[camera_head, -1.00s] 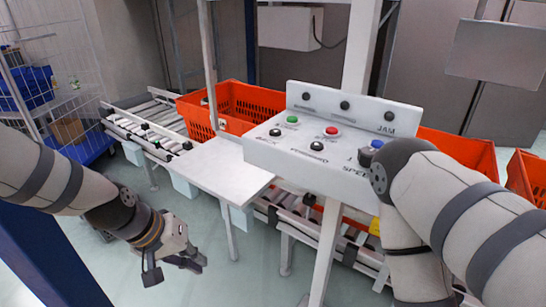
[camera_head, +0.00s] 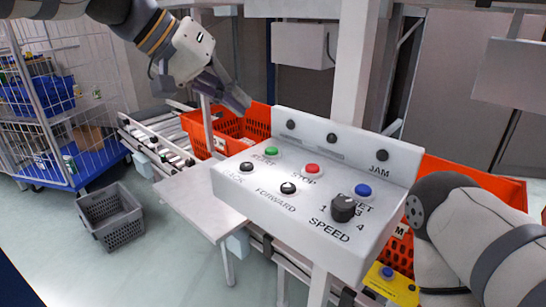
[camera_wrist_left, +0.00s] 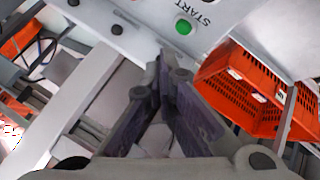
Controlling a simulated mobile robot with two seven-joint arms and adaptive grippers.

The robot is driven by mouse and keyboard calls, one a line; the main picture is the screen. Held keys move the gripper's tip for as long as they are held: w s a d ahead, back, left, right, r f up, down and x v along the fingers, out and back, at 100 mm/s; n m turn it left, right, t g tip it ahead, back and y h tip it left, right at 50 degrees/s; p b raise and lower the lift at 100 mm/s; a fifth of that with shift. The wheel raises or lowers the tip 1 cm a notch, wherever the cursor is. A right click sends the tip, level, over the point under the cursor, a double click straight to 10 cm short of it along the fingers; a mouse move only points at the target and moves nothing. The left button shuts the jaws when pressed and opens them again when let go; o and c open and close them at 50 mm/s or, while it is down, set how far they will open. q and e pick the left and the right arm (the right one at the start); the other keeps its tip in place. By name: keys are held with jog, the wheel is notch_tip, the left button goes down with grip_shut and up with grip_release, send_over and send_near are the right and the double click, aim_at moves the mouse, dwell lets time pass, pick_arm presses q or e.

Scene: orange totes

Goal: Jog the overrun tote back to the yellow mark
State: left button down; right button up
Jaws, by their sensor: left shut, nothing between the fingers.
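A white control panel (camera_head: 290,215) stands in front of the conveyor. It carries a green START button (camera_head: 271,152), a red STOP button (camera_head: 312,169), two black buttons at BACK (camera_head: 246,167) and FORWARD (camera_head: 288,188), a blue button (camera_head: 362,190) and a black SPEED knob (camera_head: 343,208). My left gripper (camera_head: 243,103) is shut and empty, above the panel's far left corner; in the wrist view its fingertips (camera_wrist_left: 168,65) appear below the green button (camera_wrist_left: 183,27). One orange tote (camera_head: 205,133) sits behind the panel's left, another (camera_head: 480,185) behind its right. My right gripper is out of view. I see no yellow mark clearly.
A white post (camera_head: 353,75) rises behind the panel. A white shelf (camera_head: 205,195) juts out at its left. A yellow box (camera_head: 392,284) with a blue button is below right. A grey crate (camera_head: 110,215) stands on the floor by a wire cage cart (camera_head: 45,100).

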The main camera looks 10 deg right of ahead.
pick_arm(q)
jog(key=b, duration=0.1)
send_over(244, 163)
notch_tip(244, 163, down, 6)
jog(key=shift+s+f, duration=0.1)
jog(key=shift+f, duration=1)
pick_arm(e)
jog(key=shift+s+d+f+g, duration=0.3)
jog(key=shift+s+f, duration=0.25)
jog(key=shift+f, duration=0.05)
pick_arm(q)
jog(key=shift+f, duration=0.1)
dwell(0.5)
jog(key=shift+f, duration=0.35)
